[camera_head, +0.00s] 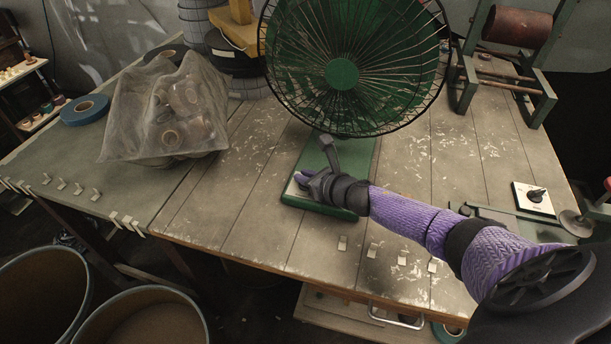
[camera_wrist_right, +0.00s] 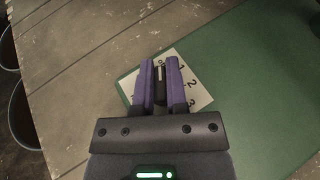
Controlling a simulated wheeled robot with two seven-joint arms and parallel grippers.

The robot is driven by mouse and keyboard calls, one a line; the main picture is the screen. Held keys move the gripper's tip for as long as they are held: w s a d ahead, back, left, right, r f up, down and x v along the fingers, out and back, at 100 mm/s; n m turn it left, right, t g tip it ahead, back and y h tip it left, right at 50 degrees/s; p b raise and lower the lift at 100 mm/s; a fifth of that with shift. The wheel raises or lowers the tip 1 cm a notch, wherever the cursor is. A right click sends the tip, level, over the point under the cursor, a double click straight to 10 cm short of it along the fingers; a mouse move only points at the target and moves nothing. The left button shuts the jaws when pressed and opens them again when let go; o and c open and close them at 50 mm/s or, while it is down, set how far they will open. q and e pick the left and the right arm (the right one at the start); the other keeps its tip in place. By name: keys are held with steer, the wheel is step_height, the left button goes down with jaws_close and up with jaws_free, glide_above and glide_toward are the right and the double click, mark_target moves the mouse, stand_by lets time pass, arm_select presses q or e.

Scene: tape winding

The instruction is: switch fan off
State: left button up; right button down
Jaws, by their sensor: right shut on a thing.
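The green fan (camera_head: 343,73) stands on the table behind a wire cage, with its green base (camera_head: 333,160) reaching toward the front edge. My right gripper (camera_head: 300,178) is at the front left of the base. In the right wrist view, my right gripper (camera_wrist_right: 160,68) has its two purple fingers close together around the dark knob (camera_wrist_right: 159,86) on a white numbered plate (camera_wrist_right: 196,94). The digits 1, 2 and 3 show to the right of the fingers. The fingers hide part of the knob and plate. My left gripper is in neither view.
A translucent bag of tape rolls (camera_head: 178,110) and a blue roll (camera_head: 84,109) lie at the left. A green stand with a red roller (camera_head: 517,27) is at the back right. Another white plate with a black knob (camera_head: 535,195) lies at the right. Bins (camera_head: 143,312) stand below.

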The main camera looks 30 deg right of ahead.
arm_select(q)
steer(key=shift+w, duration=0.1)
arm_select(e)
steer(key=c, duration=0.7)
jaws_free()
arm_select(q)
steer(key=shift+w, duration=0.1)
arm_select(e)
steer(key=shift+o, duration=0.2)
steer(key=p+v, duration=0.3)
steer(key=v, duration=0.6)
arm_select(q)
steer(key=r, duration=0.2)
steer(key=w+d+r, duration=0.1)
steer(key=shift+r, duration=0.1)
arm_select(e)
steer(key=shift+s+r, duration=0.2)
steer(key=shift+s, duration=0.2)
